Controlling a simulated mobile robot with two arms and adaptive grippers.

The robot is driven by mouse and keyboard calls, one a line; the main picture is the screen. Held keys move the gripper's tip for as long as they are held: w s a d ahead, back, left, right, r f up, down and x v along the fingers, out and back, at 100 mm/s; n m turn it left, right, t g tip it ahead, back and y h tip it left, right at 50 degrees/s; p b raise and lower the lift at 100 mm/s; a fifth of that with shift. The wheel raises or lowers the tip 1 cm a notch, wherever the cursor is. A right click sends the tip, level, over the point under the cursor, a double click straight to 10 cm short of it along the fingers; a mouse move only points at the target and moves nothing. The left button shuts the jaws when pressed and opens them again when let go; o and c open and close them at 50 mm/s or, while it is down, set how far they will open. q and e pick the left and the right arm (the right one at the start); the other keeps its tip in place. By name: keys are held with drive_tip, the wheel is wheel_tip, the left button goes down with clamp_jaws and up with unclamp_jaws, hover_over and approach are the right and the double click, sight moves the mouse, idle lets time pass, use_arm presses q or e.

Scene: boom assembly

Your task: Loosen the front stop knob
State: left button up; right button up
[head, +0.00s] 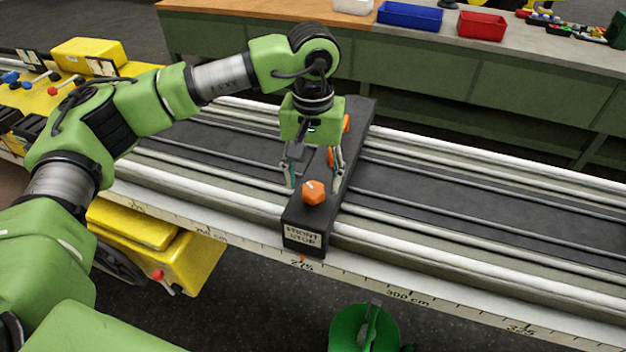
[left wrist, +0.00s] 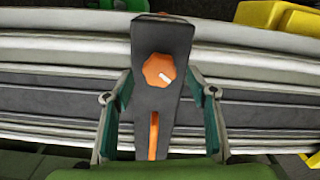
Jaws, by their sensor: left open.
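The front stop is a black bar (head: 303,221) lying across the rails, with a "FRONT STOP" label on its near end. The orange front stop knob (head: 314,192) sits on top near that end, with a white mark on it. In the left wrist view the knob (left wrist: 159,70) is in the upper middle, beyond the fingertips. My left gripper (head: 314,184) points down over the stop, open and empty, its fingers on either side of the bar and just behind the knob. I cannot tell whether they touch the bar. My right gripper is not in view.
Long white rails (head: 430,245) run left and right under the stop. A scale (head: 405,297) lines their near edge. Yellow machinery (head: 165,255) stands at left. A green object (head: 350,335) is below. A bench with blue (head: 410,16) and red (head: 481,26) bins stands behind.

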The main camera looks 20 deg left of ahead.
use_arm(q)
drive_tip(key=shift+f, duration=1.1)
drive_tip(key=c, duration=1.1)
